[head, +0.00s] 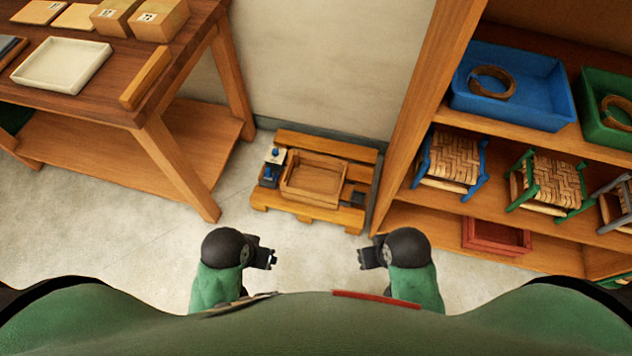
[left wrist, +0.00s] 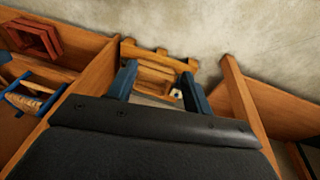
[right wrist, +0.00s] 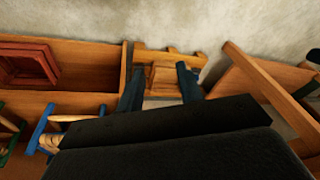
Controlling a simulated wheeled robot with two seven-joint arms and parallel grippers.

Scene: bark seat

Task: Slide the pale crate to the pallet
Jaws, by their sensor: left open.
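The pale wooden crate (head: 313,177) is a shallow open box. It sits on the slatted wooden pallet (head: 322,143) on the floor against the back wall. My left gripper (head: 273,259) and right gripper (head: 361,258) hang apart in front of the pallet, left and right of its middle, touching neither crate nor pallet. Both are open and empty. In the left wrist view the crate (left wrist: 155,78) shows between the parted fingers. In the right wrist view the crate (right wrist: 165,77) also shows between parted fingers.
A workbench (head: 150,100) with a white tray (head: 62,64) stands at left. A shelf unit (head: 415,110) with a blue tray (head: 512,85), woven stools and a red crate (head: 496,238) stands at right. Small blue-and-white items (head: 272,165) sit on the pallet's left. The floor before it is clear.

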